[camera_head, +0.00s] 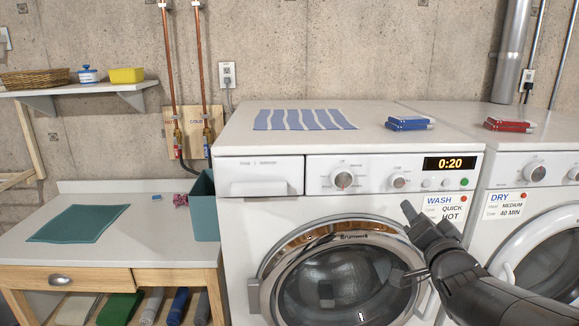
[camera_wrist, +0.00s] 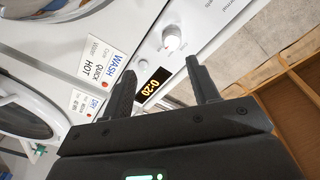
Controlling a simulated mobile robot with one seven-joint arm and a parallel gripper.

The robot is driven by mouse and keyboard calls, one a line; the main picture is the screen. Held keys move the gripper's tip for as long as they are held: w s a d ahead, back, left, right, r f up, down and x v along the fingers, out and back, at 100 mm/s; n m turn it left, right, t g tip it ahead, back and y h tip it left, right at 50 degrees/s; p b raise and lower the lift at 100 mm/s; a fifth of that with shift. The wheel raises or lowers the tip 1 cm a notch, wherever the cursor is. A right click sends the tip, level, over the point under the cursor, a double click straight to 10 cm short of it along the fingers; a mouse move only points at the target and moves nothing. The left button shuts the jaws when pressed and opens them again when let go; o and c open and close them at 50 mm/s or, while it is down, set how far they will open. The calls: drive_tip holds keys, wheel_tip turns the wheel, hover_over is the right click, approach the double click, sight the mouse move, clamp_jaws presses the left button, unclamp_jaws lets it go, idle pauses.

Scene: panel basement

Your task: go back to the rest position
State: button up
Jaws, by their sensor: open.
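My gripper (camera_wrist: 162,92) is open and empty in the wrist view, its two dark fingers apart in front of the washer's control panel. In the head view my gripper (camera_head: 408,240) is in front of the washer (camera_head: 262,205), at the right side of its front, below the panel. The washer's round door (camera_head: 275,275) looks shut. Its display (camera_head: 449,163) reads 0:20, and the display also shows in the wrist view (camera_wrist: 153,82). A label reading WASH, QUICK, HOT (camera_head: 447,208) is on its front, partly beside my arm.
A dryer (camera_head: 500,205) stands to the right. A striped cloth (camera_head: 303,120), blue boxes (camera_head: 408,123) and red boxes (camera_head: 509,125) lie on the machine tops. A table (camera_head: 130,245) with a green cloth (camera_head: 78,223) and a teal bin (camera_head: 204,208) is at left. A shelf (camera_head: 75,88) is above.

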drive_tip(key=s+a+f+n+g, duration=0.4)
drive_tip(key=s+a+f+g, duration=0.1)
drive_tip(key=s, duration=0.5)
drive_tip(key=s+a+f+n+g+y, duration=0.1)
drive_tip(key=s+a+f+n+g, duration=0.4)
drive_tip(key=s+a, duration=0.5)
drive_tip(key=shift+f+g+y, duration=0.2)
drive_tip(key=shift+g+y, duration=0.1)
drive_tip(key=shift+g, duration=0.9)
drive_tip(key=shift+c, duration=0.5)
